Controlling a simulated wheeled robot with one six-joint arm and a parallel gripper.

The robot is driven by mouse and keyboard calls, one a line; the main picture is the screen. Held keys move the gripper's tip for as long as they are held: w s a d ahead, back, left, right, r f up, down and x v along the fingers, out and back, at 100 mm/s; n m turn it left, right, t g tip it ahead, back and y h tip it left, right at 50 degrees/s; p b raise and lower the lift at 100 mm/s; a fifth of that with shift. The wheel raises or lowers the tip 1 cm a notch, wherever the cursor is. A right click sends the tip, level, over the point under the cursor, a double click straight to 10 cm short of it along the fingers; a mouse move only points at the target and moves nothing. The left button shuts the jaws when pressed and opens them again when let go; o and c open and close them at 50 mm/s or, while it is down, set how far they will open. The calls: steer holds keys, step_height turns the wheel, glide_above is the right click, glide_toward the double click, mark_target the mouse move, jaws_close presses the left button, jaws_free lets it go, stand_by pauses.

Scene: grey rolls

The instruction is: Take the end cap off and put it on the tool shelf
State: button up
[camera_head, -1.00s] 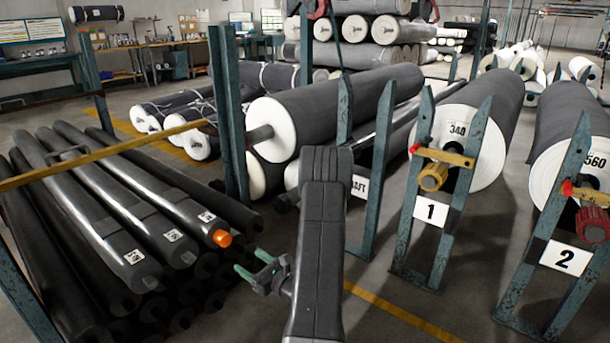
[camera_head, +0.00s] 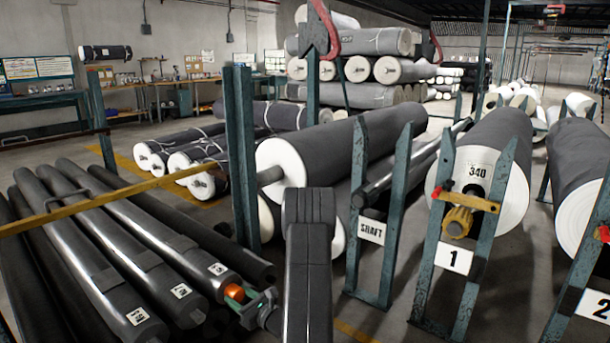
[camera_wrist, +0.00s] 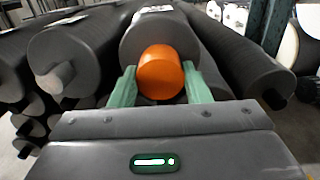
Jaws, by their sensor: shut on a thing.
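The orange end cap (camera_head: 234,293) is on the near end of a dark roll (camera_head: 160,245) in the rack at the left. My gripper (camera_head: 252,303) is at that roll end, its green fingers shut on the cap. In the wrist view the cap (camera_wrist: 160,72) sits between the two green fingertips (camera_wrist: 161,84), with the roll's round end (camera_wrist: 158,32) right behind it. I cannot tell whether the cap still touches the roll. I cannot make out which surface is the tool shelf; benches with small items (camera_head: 185,92) stand along the back wall.
A yellow bar (camera_head: 110,185) crosses above the rolls. A teal post (camera_head: 243,150) stands behind my gripper. Teal stands marked SHAFT (camera_head: 372,230) and 1 (camera_head: 453,258) are at the right. Bare floor shows between them.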

steer(key=shift+b+v, duration=0.35)
steer(key=shift+v, duration=2.55)
